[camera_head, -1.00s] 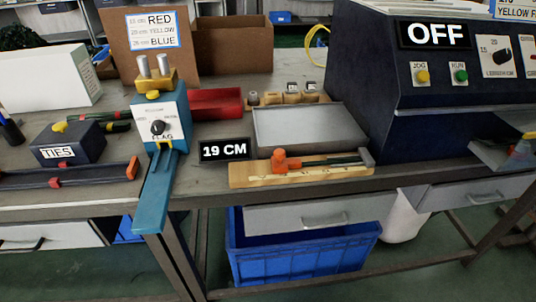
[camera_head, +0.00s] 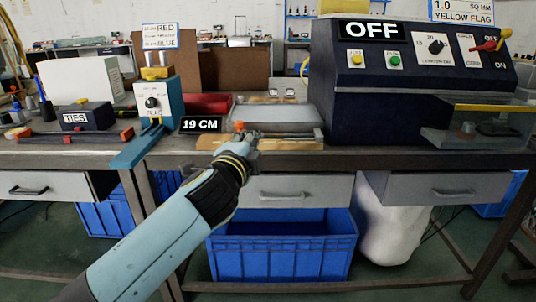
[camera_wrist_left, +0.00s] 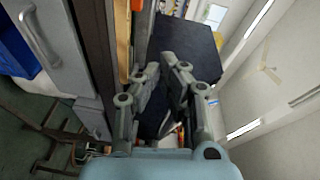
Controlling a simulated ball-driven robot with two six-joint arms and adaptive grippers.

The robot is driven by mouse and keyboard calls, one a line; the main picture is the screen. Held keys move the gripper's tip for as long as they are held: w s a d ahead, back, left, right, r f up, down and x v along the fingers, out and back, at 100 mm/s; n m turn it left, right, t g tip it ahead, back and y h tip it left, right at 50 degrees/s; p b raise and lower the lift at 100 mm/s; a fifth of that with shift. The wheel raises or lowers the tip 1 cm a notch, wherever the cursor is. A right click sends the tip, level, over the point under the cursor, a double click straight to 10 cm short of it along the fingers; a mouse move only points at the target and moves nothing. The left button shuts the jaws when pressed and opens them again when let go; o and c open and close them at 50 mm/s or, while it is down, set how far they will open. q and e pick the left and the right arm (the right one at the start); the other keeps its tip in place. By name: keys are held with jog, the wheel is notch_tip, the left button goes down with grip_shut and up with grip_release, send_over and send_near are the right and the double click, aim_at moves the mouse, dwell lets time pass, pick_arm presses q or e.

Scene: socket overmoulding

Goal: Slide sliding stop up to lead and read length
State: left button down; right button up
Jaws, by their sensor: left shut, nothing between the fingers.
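The orange sliding stop (camera_head: 239,125) shows on the wooden measuring board (camera_head: 208,143) at the table's front edge, just behind my left gripper (camera_head: 240,138) in the head view. My left gripper is shut and empty, and it covers part of the board and stop; whether it touches the stop I cannot tell. The lead (camera_head: 298,139) lies along the right part of the board, mostly hard to make out. A black display (camera_head: 200,124) left of the board reads 19 CM. In the left wrist view my gripper's fingers (camera_wrist_left: 168,75) come close together beside the board's edge. My right gripper is not in view.
A grey metal tray (camera_head: 275,118) lies just behind the board. The dark machine (camera_head: 395,115) showing OFF stands on the right. The blue flag device (camera_head: 150,135) and the TIES box (camera_head: 85,118) stand on the left. Drawers and a blue crate (camera_head: 282,262) are below the table.

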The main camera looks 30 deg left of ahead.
aim_at(240, 130)
pick_arm(q)
jog(key=w+a, duration=0.2)
jog(key=w, duration=0.1)
jog(key=w+a+f+b, duration=0.1)
jog(key=w+a, duration=0.2)
jog(key=w+a+b, duration=0.1)
jog(key=w+a, duration=0.1)
jog(key=w, duration=0.2)
jog(key=shift+a+f, duration=0.2)
jog(key=shift+f, duration=0.15)
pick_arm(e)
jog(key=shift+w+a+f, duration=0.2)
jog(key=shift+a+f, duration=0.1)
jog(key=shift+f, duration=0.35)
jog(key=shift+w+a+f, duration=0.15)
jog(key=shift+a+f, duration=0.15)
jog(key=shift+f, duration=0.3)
pick_arm(q)
jog(key=shift+a, duration=0.15)
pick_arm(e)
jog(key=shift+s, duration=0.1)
